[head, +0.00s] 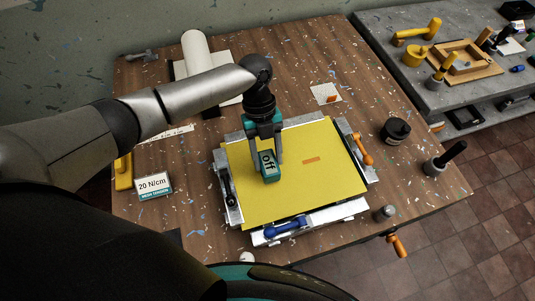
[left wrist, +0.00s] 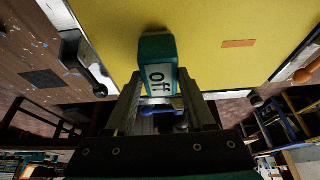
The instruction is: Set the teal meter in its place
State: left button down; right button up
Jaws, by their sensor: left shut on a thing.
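The teal meter (head: 271,173), a small block with a pale display reading "off", is between the fingers of my left gripper (head: 266,160). The gripper is shut on it, over the left-middle part of the yellow screen (head: 300,190). In the left wrist view the meter (left wrist: 158,68) sits between both fingers, its far end close to the yellow sheet; I cannot tell if it touches. A small orange rectangle (head: 311,160) is marked on the screen, to the right of the meter. My right gripper is not in view.
Metal clamps surround the screen, with an orange handle (head: 362,150) at right and a blue one (head: 284,228) in front. A "20 N/cm" card (head: 154,184) stands at left. A black jar (head: 396,131) and a black-handled tool (head: 445,157) stand at right.

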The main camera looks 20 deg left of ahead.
pick_arm(q)
jog(key=shift+f, duration=0.15)
jog(key=shift+c, duration=0.9)
grip_release()
jog(key=b+v, duration=0.1)
jog(key=v, duration=1.4)
jog(key=shift+w, duration=0.1)
